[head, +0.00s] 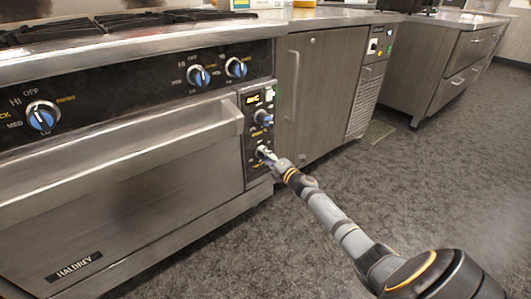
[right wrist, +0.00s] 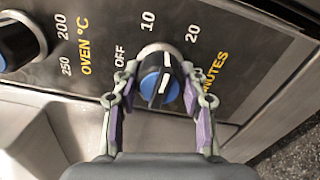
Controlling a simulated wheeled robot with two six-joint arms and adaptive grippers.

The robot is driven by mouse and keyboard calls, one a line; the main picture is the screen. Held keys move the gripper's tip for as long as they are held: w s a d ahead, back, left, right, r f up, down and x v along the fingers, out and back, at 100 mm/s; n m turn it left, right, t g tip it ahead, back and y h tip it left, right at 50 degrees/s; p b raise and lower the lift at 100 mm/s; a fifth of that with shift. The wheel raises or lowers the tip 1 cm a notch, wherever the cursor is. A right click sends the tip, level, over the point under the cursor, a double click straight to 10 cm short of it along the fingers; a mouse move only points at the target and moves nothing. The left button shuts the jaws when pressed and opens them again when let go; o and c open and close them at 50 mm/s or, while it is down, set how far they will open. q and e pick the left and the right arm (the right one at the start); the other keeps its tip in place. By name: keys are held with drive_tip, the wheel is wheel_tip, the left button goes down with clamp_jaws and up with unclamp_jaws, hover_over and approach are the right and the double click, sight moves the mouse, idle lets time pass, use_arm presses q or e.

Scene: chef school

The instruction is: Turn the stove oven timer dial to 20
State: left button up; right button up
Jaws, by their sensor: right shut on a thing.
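The stove's timer dial (right wrist: 160,80) is a black knob with a blue face and a white pointer line. It sits on a dark panel marked OFF, 10, 20 and MINUTES. In the right wrist view the white line on the dial points up and slightly right, between the 10 and 20 marks. My right gripper (right wrist: 160,92) is shut on the dial, one purple-padded finger on each side. In the head view the right gripper (head: 267,155) reaches the lower part of the control panel (head: 258,105) and hides most of the dial. My left gripper is not in view.
An oven temperature dial (right wrist: 18,42) lies left of the timer dial in the right wrist view. The oven door handle (head: 120,145) juts out left of the panel. Burner knobs (head: 198,76) line the stove front. Open floor (head: 400,190) lies to the right.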

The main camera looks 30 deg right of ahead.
drive_tip(key=m+p, duration=0.2)
drive_tip(key=m, duration=0.1)
drive_tip(key=shift+r, duration=0.1)
drive_tip(key=shift+m+p, duration=0.7)
drive_tip(key=shift+m, duration=0.4)
drive_tip(key=shift+f, duration=0.2)
drive_tip(key=o, duration=1.2)
drive_tip(key=shift+c, duration=0.2)
drive_tip(key=shift+r, duration=0.1)
drive_tip(key=s, duration=1.2)
drive_tip(key=shift+d, duration=0.45)
